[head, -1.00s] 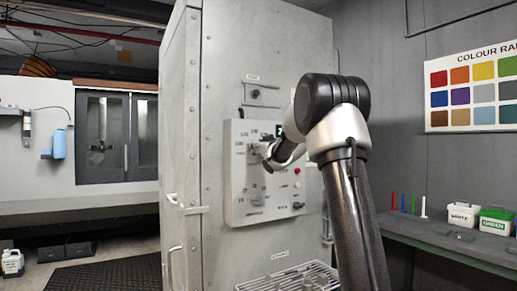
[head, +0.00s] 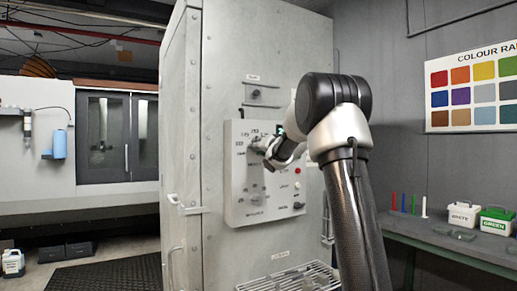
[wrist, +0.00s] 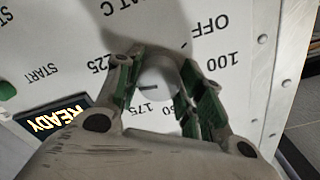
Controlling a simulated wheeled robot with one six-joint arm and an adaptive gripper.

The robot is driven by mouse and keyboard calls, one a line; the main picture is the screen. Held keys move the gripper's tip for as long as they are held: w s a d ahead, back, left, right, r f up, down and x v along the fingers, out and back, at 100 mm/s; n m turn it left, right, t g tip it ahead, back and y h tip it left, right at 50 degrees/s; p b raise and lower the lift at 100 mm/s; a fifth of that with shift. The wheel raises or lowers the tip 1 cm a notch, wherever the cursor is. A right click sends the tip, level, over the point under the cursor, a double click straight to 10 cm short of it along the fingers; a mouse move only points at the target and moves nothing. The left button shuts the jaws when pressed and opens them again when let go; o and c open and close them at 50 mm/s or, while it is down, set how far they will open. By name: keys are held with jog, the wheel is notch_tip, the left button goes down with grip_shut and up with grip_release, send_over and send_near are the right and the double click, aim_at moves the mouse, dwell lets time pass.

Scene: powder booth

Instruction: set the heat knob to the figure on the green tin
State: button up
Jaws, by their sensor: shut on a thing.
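The heat knob (wrist: 158,78) is a pale round knob with a short dark line on its face. My gripper (wrist: 160,96) is shut on it, with a green-padded finger on each side. Around the knob the wrist view shows OFF, 100, a partly hidden figure, 175 and a figure ending in 25, all tilted or upside down. I cannot tell which figure the knob points to. In the head view my gripper (head: 264,150) is at the upper left of the control panel (head: 238,207).
The panel also has a red button (head: 297,170) and smaller controls. A lit READY display (wrist: 52,121) is beside the knob. A white tin (head: 463,215) and coloured sticks stand on the bench (head: 450,252). A slatted rack (head: 290,279) lies below the panel.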

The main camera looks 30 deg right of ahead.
jog(key=shift+f+m, duration=0.2)
jog(key=shift+m, duration=1.9)
jog(key=o, duration=1)
jog(key=shift+r, duration=0.1)
jog(key=s, duration=1.2)
jog(key=shift+r, duration=0.15)
